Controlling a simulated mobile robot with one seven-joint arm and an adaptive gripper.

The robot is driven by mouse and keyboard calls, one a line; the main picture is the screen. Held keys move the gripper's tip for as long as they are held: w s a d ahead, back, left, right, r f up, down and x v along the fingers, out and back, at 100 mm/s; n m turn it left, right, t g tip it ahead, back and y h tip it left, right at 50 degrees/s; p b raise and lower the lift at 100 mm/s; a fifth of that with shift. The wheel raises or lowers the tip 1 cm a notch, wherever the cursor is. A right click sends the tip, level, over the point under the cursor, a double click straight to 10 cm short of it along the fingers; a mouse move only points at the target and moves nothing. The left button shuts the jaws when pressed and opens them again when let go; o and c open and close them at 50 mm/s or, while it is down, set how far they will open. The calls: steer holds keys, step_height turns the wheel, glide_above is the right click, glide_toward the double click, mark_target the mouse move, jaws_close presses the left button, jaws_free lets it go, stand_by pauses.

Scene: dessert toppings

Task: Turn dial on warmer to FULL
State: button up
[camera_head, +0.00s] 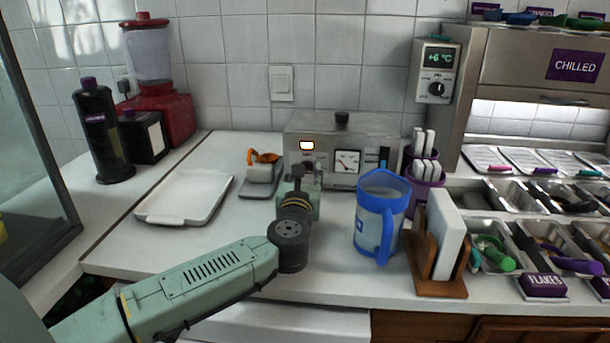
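The warmer appears to be the steel box (377,132) at the back of the counter. A black knob (342,118) sits on top. My gripper (298,176) is in front of the left part of the warmer's front, below the indicator. It hides that part, and I see no dial there. I cannot tell whether the gripper touches the front. The fingers are small and seen from behind, so their opening is unclear.
A blue-rimmed jug (372,205) stands right of my gripper, beside a wooden holder (440,287) with white boards. A separate control box (437,70) reading +6 °C hangs at right, near the chilled cabinet (520,55).

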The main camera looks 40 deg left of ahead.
steer(key=shift+o, duration=1.1)
steer(key=shift+v, duration=3.75)
